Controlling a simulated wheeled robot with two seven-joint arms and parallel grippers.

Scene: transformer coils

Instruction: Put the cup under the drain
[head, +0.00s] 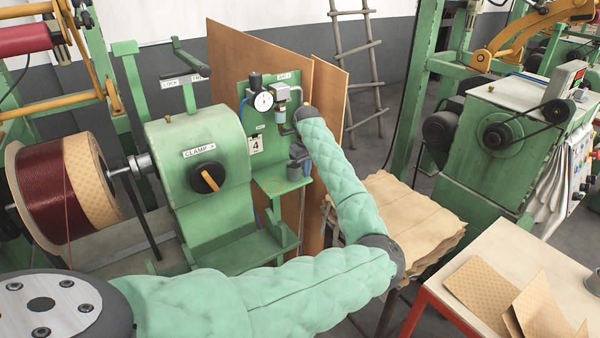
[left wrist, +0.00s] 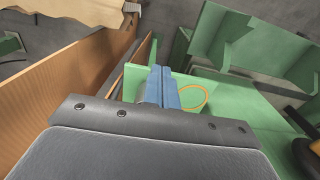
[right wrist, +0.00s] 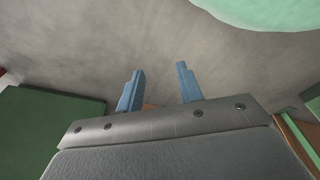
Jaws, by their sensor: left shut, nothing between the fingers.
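The green panel (head: 262,140) carries a round gauge (head: 263,101) and a small fitting with a bowl (head: 280,116), whose lower end I cannot make out as a drain. Below it, a green shelf (head: 285,194) bears a thin orange ring (head: 275,186). The ring also shows in the left wrist view (left wrist: 193,98), with bare green inside. My left gripper (left wrist: 162,72) is shut and empty; its fingertips are over the shelf, beside the ring. In the head view it is small and dark near the panel (head: 297,168). My right gripper (right wrist: 159,84) is open and empty. I cannot identify a cup.
A green clamp machine (head: 205,225) and a wire spool (head: 68,185) stand left of the shelf. Brown boards (head: 326,100) rise close behind the panel. Stacked sheets (head: 400,215) and a pale table (head: 520,250) stand to the right. Grey floor is under my right gripper.

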